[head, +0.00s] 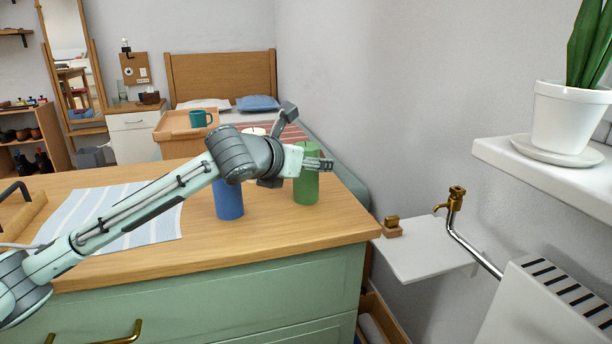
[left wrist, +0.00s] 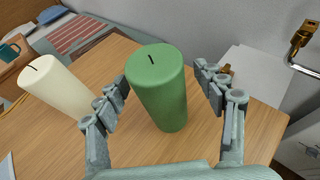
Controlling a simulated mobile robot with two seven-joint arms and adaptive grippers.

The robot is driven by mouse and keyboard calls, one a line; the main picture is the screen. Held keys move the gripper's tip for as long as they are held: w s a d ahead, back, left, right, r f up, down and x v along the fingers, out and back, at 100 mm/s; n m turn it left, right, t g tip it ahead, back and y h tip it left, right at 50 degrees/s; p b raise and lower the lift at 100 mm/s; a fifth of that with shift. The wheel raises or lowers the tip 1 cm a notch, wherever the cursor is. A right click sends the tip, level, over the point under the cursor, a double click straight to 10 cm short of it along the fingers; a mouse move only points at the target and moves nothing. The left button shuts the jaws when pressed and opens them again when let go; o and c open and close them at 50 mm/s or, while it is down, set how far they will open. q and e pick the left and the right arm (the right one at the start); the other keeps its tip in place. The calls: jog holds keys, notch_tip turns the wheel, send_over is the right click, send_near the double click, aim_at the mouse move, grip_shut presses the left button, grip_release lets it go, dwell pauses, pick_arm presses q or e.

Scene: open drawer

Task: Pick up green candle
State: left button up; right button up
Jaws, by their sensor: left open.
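The green candle (head: 307,180) stands upright on the wooden dresser top (head: 270,232), near its right end. It also shows in the left wrist view (left wrist: 160,92), between the two fingers. My left gripper (head: 318,164) is open, with one finger on each side of the candle. In the left wrist view the gripper (left wrist: 165,92) shows a gap on both sides of the candle, and I see no clear contact. In the head view part of the candle is hidden behind the gripper. My right gripper is in neither view.
A blue candle (head: 229,199) stands left of the green one, partly behind my arm. A cream candle (left wrist: 60,84) stands close by on the dresser. A striped cloth (head: 110,217) lies on the left. The dresser's right edge drops off near the green candle.

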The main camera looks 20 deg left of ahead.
pick_arm(q)
jog(key=shift+w, duration=0.1)
jog(key=c, duration=1.5)
jog(key=shift+o, duration=0.2)
